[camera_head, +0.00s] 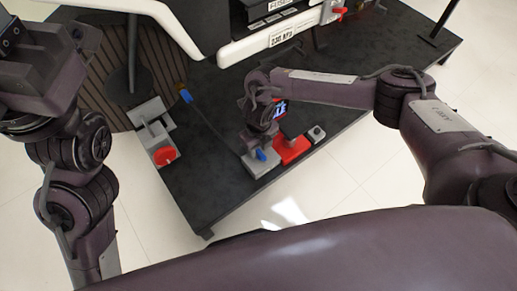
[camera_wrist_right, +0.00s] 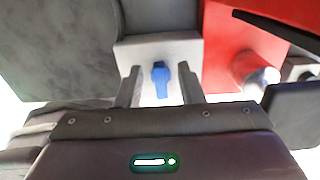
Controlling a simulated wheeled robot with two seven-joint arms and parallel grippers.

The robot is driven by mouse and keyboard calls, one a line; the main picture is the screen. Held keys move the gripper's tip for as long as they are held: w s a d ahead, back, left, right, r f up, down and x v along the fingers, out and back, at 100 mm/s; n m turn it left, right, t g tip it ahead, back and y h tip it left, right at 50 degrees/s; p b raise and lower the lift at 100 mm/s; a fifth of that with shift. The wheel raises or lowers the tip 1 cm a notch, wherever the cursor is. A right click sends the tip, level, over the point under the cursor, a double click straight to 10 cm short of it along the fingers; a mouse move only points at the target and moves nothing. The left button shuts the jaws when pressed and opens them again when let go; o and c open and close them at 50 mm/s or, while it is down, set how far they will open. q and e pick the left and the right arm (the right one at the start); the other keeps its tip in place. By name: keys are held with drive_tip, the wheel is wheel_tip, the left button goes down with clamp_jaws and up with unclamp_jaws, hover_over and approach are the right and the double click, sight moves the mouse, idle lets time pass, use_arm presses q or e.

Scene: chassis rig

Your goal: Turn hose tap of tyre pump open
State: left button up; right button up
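The blue hose tap (camera_head: 261,155) sits on a small pale grey block (camera_head: 265,168) at the table's front edge, beside the red tyre pump (camera_head: 293,150) with its lit screen. In the right wrist view the blue tap (camera_wrist_right: 160,79) points down the picture from the grey block (camera_wrist_right: 190,47). My right gripper (camera_wrist_right: 160,88) is open, with one finger on each side of the tap and a gap on both sides. In the head view the right gripper is over the block and its fingertips are mostly hidden. My left arm stands at the far left; its fingers are not visible.
A thin hose (camera_head: 212,125) runs from the block toward a blue end piece (camera_head: 186,97). A small grey box (camera_head: 317,133) is right of the pump. Dark table (camera_head: 215,185) is bare at front left.

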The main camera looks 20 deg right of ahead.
drive_tip(key=shift+c, duration=0.2)
clamp_jaws()
